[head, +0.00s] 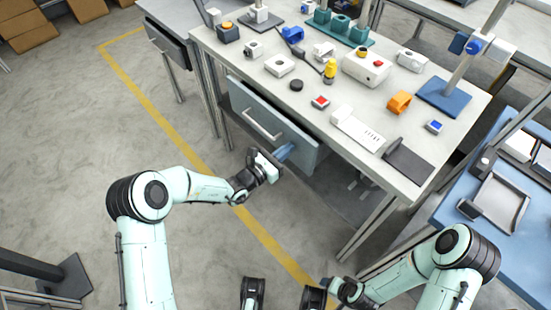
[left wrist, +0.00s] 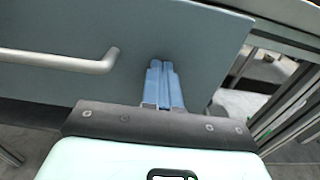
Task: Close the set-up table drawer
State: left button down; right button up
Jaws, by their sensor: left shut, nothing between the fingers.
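The set-up table (head: 300,100) has a blue-grey drawer (head: 240,100) under its near-left edge, with a light bar handle (head: 262,125). The drawer front stands a little out from the table edge, its right end clear of the frame. My left gripper (head: 286,151) is shut and empty, with blue fingertips at the drawer front, right of the handle. In the left wrist view the shut fingers (left wrist: 163,84) point at the drawer's flat face (left wrist: 200,50), beside the handle's (left wrist: 70,62) right end. I cannot tell whether they touch.
Small devices and blocks cover the tabletop, including an orange block (head: 399,102) and a dark flat plate (head: 408,160). Another table with a dark drawer (head: 166,45) stands at upper left. A blue workbench (head: 480,225) is at right.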

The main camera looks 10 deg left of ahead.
pick_arm(q)
jog(key=shift+x, duration=0.95)
pick_arm(e)
jog(key=shift+w+d+f, duration=0.15)
jog(key=shift+w+f, duration=0.05)
jog(key=shift+w, duration=0.1)
pick_arm(q)
jog(key=shift+r, duration=0.25)
